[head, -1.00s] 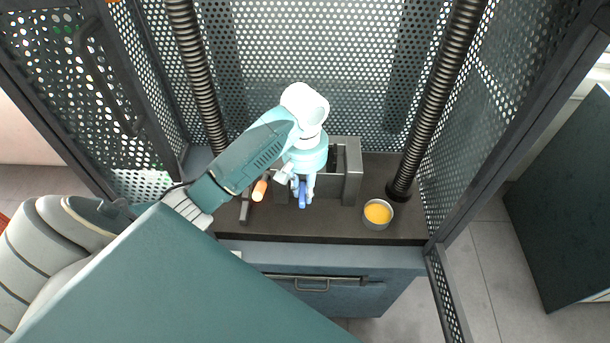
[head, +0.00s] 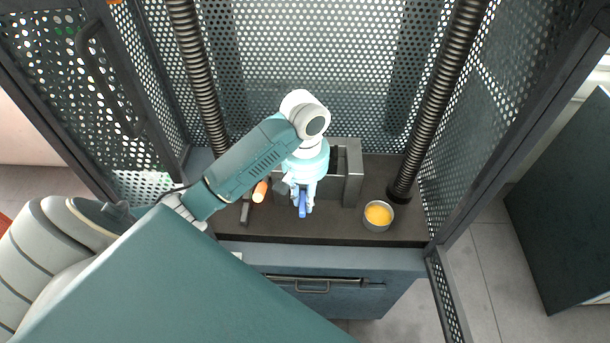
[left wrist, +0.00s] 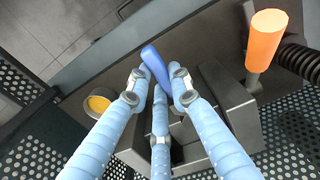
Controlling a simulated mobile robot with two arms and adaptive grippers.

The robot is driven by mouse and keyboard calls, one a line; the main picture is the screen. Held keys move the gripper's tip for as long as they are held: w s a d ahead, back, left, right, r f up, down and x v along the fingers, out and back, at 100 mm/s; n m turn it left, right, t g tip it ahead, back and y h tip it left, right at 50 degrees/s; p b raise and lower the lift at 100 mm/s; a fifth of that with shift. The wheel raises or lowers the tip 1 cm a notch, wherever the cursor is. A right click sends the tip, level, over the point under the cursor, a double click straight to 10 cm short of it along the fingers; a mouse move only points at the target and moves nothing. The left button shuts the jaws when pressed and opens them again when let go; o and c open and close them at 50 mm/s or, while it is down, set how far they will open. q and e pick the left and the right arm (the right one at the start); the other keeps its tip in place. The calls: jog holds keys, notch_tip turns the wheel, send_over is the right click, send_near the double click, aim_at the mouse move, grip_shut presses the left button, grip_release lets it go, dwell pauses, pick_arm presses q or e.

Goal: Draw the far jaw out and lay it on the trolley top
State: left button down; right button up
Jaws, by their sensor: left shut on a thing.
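My left gripper (head: 302,200) is shut on a blue handle (head: 302,206), just in front of the grey metal grip block (head: 353,176) on the frame's dark bed. In the left wrist view the blue handle (left wrist: 156,66) lies tilted between the fingertips, its far end sticking out past them. The fingers and wrist hide what the handle joins, so I cannot tell whether a jaw is still seated in the block. An orange handle (head: 260,191) is left of the block; it stands near the block in the left wrist view (left wrist: 266,38). My right gripper is not in view.
A round tin with yellow contents (head: 378,213) stands right of the block. Dark bellows columns (head: 437,95) and perforated guards (head: 310,60) enclose the bed. A dark green cabinet-like body (head: 565,200) stands outside at right; I cannot tell whether it is the trolley.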

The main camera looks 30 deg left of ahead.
pick_arm(q)
jog(key=shift+s+d+r, duration=0.25)
jog(key=shift+s+r, duration=0.15)
jog(key=shift+r, duration=0.25)
jog(key=shift+s+d+r, duration=0.2)
jog(key=shift+s+r, duration=0.15)
jog(key=shift+r, duration=0.3)
jog(key=shift+f, duration=0.1)
